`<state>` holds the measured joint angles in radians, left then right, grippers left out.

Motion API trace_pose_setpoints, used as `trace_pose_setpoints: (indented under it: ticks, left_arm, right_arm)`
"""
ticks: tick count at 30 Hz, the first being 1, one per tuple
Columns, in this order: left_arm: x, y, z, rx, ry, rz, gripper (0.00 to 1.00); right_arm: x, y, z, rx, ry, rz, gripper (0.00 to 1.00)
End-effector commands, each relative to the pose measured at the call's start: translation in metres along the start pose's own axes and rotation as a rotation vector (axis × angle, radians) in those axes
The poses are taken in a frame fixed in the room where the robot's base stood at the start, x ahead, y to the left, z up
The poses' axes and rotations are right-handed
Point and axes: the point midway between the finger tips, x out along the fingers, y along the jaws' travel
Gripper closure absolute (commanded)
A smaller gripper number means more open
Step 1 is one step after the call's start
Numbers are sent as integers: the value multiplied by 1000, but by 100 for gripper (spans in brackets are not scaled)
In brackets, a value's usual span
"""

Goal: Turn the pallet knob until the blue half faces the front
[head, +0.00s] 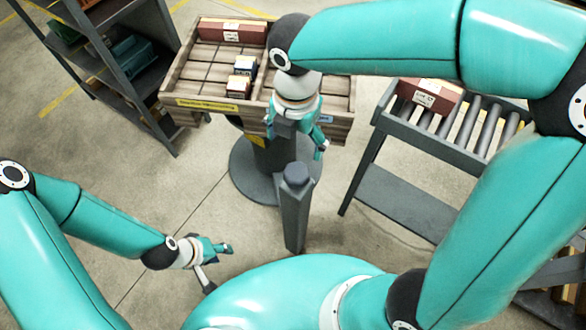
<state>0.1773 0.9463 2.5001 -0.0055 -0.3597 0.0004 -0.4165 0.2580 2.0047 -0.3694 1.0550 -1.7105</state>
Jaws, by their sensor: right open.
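The wooden pallet (172,92) sits on a round dark grey pedestal (247,185). Its front edge carries a yellow label (207,104) on the left and a small blue label (326,118) on the right, partly behind my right gripper. My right gripper (297,138) is open and points down at the pallet's front edge, its fingers spread. A dark grey post (295,205) with a faceted top stands just below it in the picture; I cannot tell whether this top is the knob. My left gripper (228,249) is low at the lower left, apart from the pallet; its finger gap is unclear.
The pallet holds a long red-brown box (232,30) and small boxes (240,86). A roller conveyor (375,135) with a box (430,95) stands at right. A dark shelf rack (150,125) is at left. Floor left of the pedestal is clear.

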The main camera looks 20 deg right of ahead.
Motion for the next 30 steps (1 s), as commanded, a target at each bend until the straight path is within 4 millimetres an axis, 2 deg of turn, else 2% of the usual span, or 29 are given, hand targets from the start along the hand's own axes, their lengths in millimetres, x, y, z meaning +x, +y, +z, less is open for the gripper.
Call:
trace_pose_setpoints:
  ticks: [12,18,24,30]
  left_arm:
    - [9,-3,-1,1,1,0,60]
    - [13,-4,-1,1,1,0,60]
    - [16,-5,-1,1,1,0,60]
    - [16,-5,-1,1,1,0,60]
  right_arm:
    - [91,-7,3,18,3,-6,11]
    - [126,-7,3,18,3,-5,11]
    - [143,-6,3,20,1,-2,11]
    - [146,-6,3,21,1,-1,11]
